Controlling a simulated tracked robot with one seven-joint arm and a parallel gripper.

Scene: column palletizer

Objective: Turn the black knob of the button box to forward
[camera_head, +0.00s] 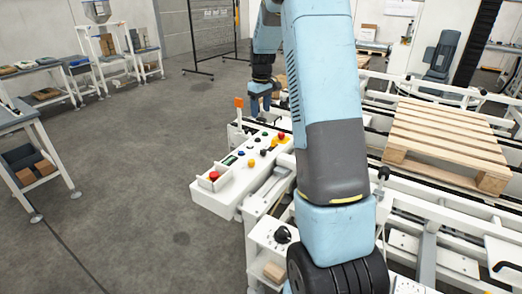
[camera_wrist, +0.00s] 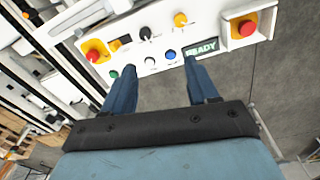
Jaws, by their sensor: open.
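The white button box (camera_head: 225,188) lies along the conveyor's near side in the head view. In the wrist view its panel (camera_wrist: 105,40) fills the upper part. The black knob (camera_wrist: 145,33) sits on the panel between two yellow controls, above a white button and a blue button. My gripper (camera_wrist: 158,70) is open and empty, its two blue fingers reaching toward the panel, with the knob in the picture beyond the gap between them. In the head view my gripper (camera_head: 260,105) hangs over the far end of the box. I cannot tell the knob's setting.
Red stop buttons (camera_wrist: 95,52) (camera_wrist: 246,28) sit at both ends of the panel, with a READY display (camera_wrist: 202,49) near one. A wooden pallet (camera_head: 445,135) rests on the conveyor at right. The floor left of the box is clear.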

